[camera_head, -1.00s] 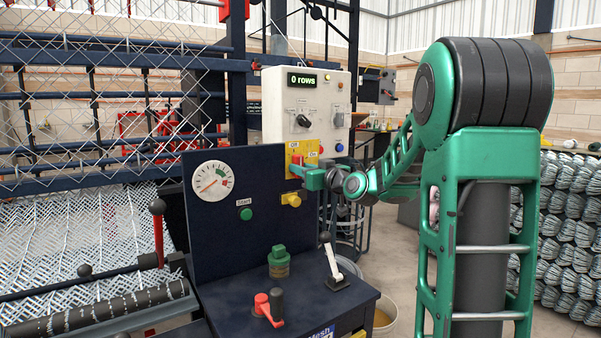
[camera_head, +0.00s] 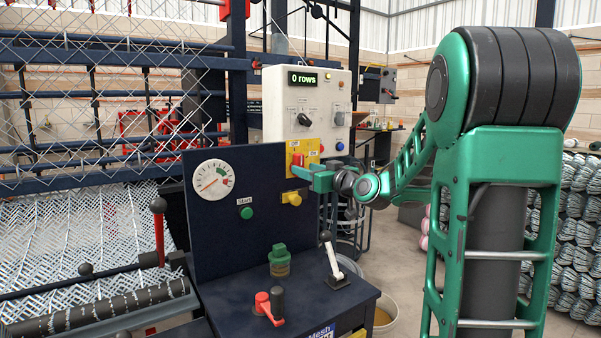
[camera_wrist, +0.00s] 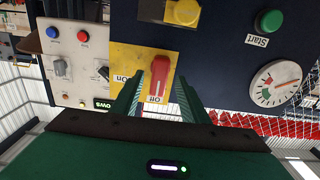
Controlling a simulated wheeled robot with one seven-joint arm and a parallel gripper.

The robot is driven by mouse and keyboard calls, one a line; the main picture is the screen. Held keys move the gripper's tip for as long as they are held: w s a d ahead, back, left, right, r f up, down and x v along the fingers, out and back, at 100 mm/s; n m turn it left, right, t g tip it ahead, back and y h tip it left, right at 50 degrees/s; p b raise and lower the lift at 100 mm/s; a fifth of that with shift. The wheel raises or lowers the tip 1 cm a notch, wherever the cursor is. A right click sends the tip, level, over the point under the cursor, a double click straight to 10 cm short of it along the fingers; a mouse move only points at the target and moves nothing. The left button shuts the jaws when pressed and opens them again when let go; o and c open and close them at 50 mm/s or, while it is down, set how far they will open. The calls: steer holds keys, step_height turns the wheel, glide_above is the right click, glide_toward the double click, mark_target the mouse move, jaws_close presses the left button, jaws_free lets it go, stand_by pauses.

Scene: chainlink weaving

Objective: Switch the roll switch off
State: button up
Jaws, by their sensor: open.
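The roll switch is a red handle (camera_wrist: 161,72) on a yellow plate (camera_wrist: 129,62) with On and Off labels.
A yellow knob (camera_head: 292,198) and a green Start button (camera_head: 246,213) are close by on the dark panel, with a gauge (camera_head: 213,180) to the left. A black-knobbed lever (camera_head: 331,260) stands on the ledge below.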

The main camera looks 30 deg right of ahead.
steer(key=s, duration=0.7)
steer(key=shift+s, duration=0.25)
steer(key=shift+d, duration=0.1)
steer(key=s+a+f+m+g, duration=0.1)
steer(key=s+a+f+g, duration=0.3)
steer(key=f, duration=0.4)
steer(key=s+a+f+g, duration=0.1)
steer(key=s+f+g, duration=0.35)
steer(key=f, duration=0.35)
steer(key=s+a+f+m+g, duration=0.1)
steer(key=s+f+m+g, duration=0.2)
steer(key=s, duration=1)
steer(key=s+a+f+m+g, duration=0.1)
steer(key=s+f+m+g, duration=0.2)
steer(key=s, duration=1)
step_height(320, 180, down, 2)
steer(key=g, duration=0.3)
steer(key=shift+s+g, duration=0.35)
steer(key=shift+s, duration=0.05)
steer(key=shift+w+f, duration=0.15)
